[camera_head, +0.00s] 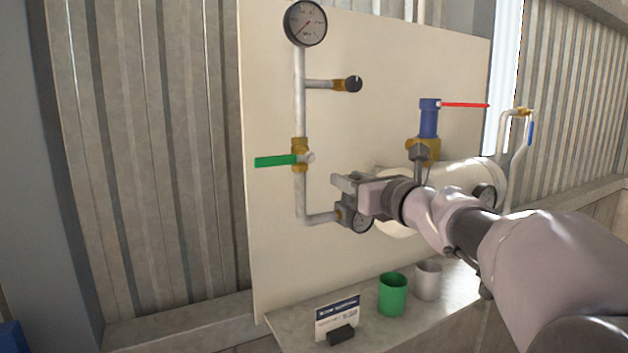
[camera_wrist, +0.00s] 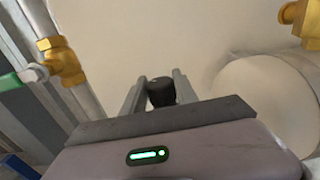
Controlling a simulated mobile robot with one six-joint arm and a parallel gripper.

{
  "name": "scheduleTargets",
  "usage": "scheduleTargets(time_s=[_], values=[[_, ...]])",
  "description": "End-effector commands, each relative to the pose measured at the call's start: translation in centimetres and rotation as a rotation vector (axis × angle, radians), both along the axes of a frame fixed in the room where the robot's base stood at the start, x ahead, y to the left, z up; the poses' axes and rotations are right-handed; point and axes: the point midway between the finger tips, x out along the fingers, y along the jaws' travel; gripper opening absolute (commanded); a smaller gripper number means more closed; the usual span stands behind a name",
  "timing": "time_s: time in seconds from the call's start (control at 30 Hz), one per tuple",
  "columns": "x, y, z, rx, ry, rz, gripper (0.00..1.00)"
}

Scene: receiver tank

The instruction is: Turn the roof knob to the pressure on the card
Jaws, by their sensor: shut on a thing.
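My gripper (camera_head: 347,185) is shut on the black roof knob (camera_wrist: 160,93), which sits between the two grey fingers in the wrist view. In the head view the knob is hidden by the gripper. A small regulator body with a round gauge (camera_head: 362,220) is just below the gripper, at the end of the lower pipe. The gauge is partly covered by my gripper, and I cannot read its needle. The white card (camera_head: 337,317) with a blue header stands in a dark holder on the shelf. Its print is too small to read.
A large gauge (camera_head: 304,23) tops the pipe. Below are a black side knob (camera_head: 354,84) and a green-handled valve (camera_head: 277,161). A cream tank (camera_head: 460,175) and a blue fitting with a red rod (camera_head: 428,118) are right. Green (camera_head: 392,294) and grey (camera_head: 427,280) cups stand on the shelf.

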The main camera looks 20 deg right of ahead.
Motion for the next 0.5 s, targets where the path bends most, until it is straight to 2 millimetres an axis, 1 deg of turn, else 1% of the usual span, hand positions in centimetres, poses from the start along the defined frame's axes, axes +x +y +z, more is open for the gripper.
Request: scheduleTargets(time_s=[0.27,0.5], values=[[0.10,0.13,-0.31,-0.001,-0.001,-0.043,0.00],[0.10,0.31,-0.67,-0.002,-0.005,-0.195,0.00]])
